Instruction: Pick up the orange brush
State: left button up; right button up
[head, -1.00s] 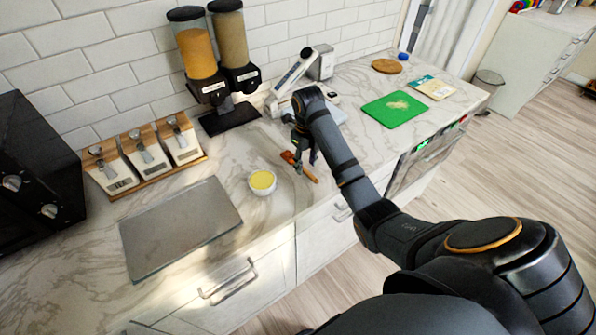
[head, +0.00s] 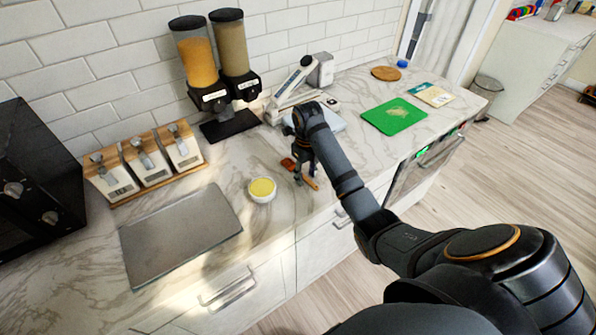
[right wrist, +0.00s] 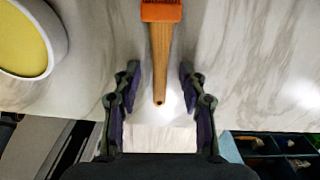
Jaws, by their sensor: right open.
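The orange brush lies on the marble counter; its orange head (right wrist: 161,11) and wooden handle (right wrist: 161,60) show in the right wrist view. In the head view the brush (head: 312,183) is partly hidden behind my right gripper (head: 303,178). In the right wrist view my right gripper (right wrist: 160,115) is open, its fingers apart on either side of the handle's end, with nothing held. The handle points toward the counter's front edge. My left gripper is not in view.
A white bowl with yellow contents (head: 262,190) stands left of the brush. A grey tray (head: 180,235) lies further left. A slicer-like appliance (head: 292,95) stands behind my gripper. A green board (head: 394,116) lies to the right. Bare counter surrounds the brush.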

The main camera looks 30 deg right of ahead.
jog(key=shift+f, duration=0.1)
jog(key=shift+c, duration=0.9)
grip_shut()
